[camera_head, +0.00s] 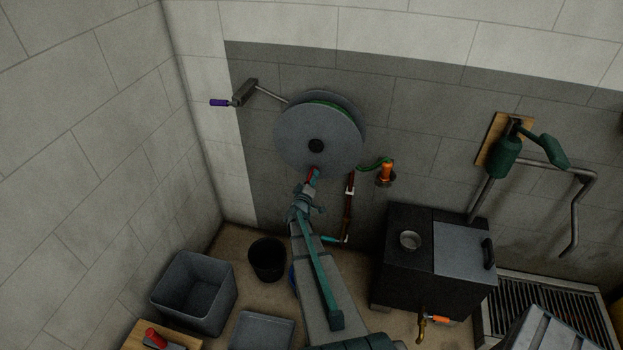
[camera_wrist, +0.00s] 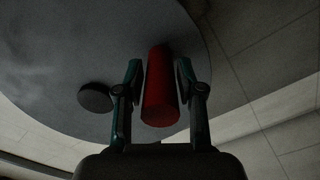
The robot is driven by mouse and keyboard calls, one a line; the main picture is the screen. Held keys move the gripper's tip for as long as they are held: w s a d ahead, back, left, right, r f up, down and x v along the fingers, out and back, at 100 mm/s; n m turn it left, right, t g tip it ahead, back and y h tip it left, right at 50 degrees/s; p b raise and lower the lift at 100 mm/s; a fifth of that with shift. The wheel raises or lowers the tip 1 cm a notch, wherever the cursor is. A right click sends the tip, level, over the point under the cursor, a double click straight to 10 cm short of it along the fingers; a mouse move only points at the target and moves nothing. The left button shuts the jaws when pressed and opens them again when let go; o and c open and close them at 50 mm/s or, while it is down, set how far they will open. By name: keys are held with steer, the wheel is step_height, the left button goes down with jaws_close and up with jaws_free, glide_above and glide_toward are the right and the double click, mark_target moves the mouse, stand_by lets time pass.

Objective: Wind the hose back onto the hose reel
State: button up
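The hose reel (camera_head: 300,140) is a large grey disc on the wall with a dark hub (camera_head: 316,146). Green hose (camera_head: 335,108) shows at its rim, and a short green length (camera_head: 372,164) hangs to its lower right, by an orange fitting (camera_head: 386,173). A red cylindrical handle (camera_head: 314,175) stands out from the lower part of the disc. My gripper (camera_head: 310,184) is at this handle. In the wrist view, the red handle (camera_wrist: 160,90) lies between my gripper's fingers (camera_wrist: 160,75), with narrow gaps beside it, so the gripper looks open around it.
A brown pipe (camera_head: 348,205) runs down the wall. A black box (camera_head: 430,260) stands right of my arm. A black bucket (camera_head: 267,258) and grey bin (camera_head: 194,292) stand left on the floor.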

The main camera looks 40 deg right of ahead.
steer(key=shift+o, duration=1)
steer(key=v, duration=1.2)
